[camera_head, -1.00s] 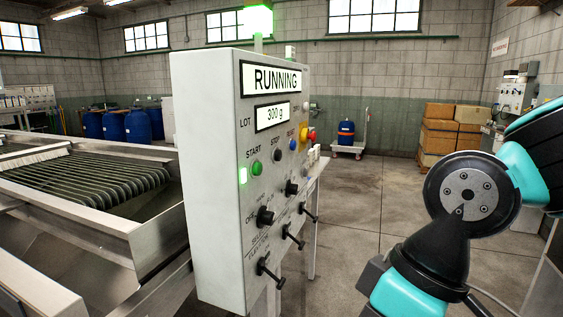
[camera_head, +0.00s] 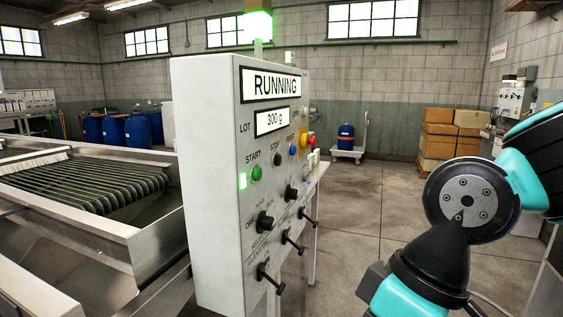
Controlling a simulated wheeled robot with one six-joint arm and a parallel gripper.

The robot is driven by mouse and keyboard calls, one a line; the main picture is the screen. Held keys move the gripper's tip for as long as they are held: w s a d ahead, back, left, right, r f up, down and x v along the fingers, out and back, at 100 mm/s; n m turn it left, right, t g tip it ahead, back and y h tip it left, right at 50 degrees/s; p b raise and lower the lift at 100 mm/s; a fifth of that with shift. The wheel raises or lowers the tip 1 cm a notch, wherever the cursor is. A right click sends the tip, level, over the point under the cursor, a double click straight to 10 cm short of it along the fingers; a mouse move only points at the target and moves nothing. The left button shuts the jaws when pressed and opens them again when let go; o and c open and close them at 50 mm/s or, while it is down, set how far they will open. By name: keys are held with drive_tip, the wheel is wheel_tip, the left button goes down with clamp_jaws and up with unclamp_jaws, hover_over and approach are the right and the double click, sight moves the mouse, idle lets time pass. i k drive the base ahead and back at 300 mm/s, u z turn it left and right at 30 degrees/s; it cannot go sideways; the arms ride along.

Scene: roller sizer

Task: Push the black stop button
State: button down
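The black stop button (camera_head: 277,159) sits on the front face of the grey control panel (camera_head: 215,180), under the label STOP. It is between the green start button (camera_head: 256,173) and the blue reset button (camera_head: 293,150). The panel display (camera_head: 270,83) reads RUNNING, and a small lamp beside the start button glows green. Parts of my arm show at the right, well apart from the panel. My gripper is not in view.
A red emergency button (camera_head: 311,138) on yellow, black knobs (camera_head: 265,221) and several levers (camera_head: 293,241) stick out from the panel. The roller machine (camera_head: 90,185) stands at left. The floor between panel and my arm is clear. Cardboard boxes (camera_head: 438,140) stand behind.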

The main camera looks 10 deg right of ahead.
sight(277, 161)
drive_tip(key=u, duration=1.25)
drive_tip(key=i, duration=0.9)
drive_tip(key=z, duration=2.25)
